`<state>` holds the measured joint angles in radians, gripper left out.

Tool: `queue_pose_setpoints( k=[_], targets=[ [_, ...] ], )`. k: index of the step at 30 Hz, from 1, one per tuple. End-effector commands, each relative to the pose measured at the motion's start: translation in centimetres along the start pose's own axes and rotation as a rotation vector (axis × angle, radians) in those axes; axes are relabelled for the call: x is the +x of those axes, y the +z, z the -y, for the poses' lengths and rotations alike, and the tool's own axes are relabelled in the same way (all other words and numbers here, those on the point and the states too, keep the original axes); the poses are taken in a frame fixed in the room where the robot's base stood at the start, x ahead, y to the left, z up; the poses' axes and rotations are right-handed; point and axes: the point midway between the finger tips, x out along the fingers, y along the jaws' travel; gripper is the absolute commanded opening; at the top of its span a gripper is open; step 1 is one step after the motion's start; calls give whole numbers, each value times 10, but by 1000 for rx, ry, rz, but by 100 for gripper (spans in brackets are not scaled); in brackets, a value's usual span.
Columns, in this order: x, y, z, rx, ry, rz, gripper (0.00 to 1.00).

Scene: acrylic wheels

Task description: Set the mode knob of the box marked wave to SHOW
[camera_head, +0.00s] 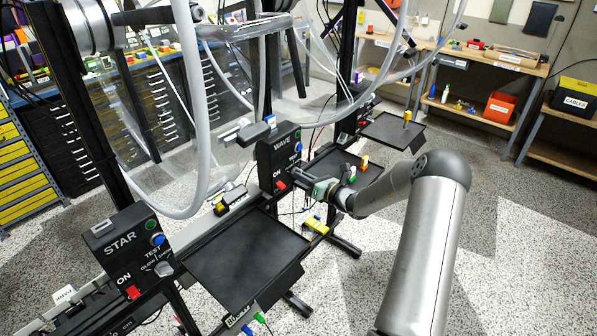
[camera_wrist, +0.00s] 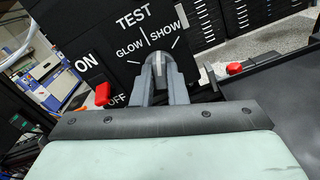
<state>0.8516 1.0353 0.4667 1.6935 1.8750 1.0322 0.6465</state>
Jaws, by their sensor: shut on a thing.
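The black box marked WAVE (camera_head: 266,150) stands mid-scene in the head view. Its face fills the upper left of the wrist view, with TEST, GLOW and SHOW printed around the grey mode knob (camera_wrist: 160,63). The knob's pale pointer stands nearly upright, seemingly between the TEST mark and the SHOW mark. My gripper (camera_wrist: 161,88) is shut on the knob, one finger on each side. In the head view my gripper (camera_head: 303,178) is at the box's lower right, and the knob is hard to make out there.
A red ON/OFF switch (camera_wrist: 102,94) sits left of the knob; it also shows in the head view (camera_head: 281,186). A similar STAR box (camera_head: 120,240) stands at front left. A black tray (camera_head: 240,255) lies between the boxes. Grey hoses (camera_head: 197,110) hang above.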

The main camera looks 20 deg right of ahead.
Motion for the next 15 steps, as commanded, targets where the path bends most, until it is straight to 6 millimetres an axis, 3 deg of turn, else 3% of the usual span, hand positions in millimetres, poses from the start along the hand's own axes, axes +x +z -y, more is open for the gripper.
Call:
queue_pose_setpoints(
  k=[7, 15],
  targets=[
    [-1, 1, 0, 150, -1, -1, 0],
    [0, -1, 0, 190, 0, -2, 0]
  ],
)
